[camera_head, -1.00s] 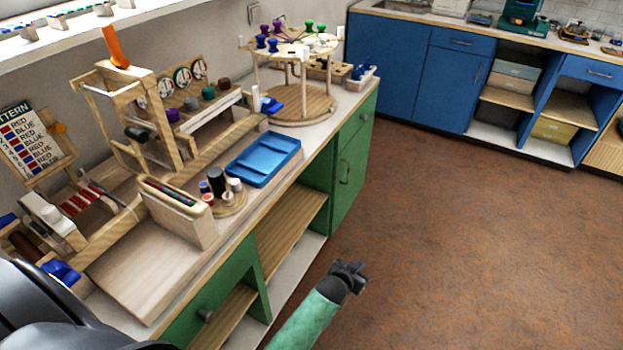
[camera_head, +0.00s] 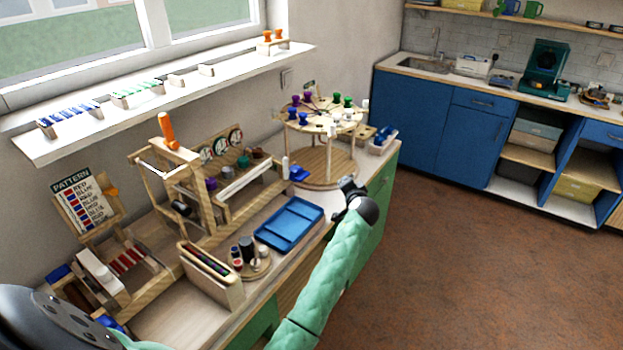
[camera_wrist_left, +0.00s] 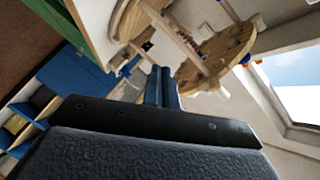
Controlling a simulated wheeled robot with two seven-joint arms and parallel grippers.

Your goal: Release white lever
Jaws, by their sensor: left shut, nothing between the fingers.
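A round two-tier wooden stand (camera_head: 328,166) stands at the counter's back right, with purple, blue, green and white knobs on its top disc (camera_head: 318,116). A small white upright piece (camera_head: 285,167) stands at the stand's left beside a blue piece (camera_head: 299,174). White pieces also sit on the top disc's right side (camera_head: 332,131). I cannot tell which is the white lever. My left gripper (camera_head: 348,184) is shut and empty, in front of the stand. In the left wrist view its fingers (camera_wrist_left: 161,86) point towards the stand's disc (camera_wrist_left: 225,48). My right gripper is out of view.
A blue tray (camera_head: 290,224) lies left of my left gripper. A wooden frame with an orange handle (camera_head: 167,128), a pattern board (camera_head: 82,205) and a round holder with small jars (camera_head: 248,262) stand further left. Open floor (camera_head: 470,260) lies right.

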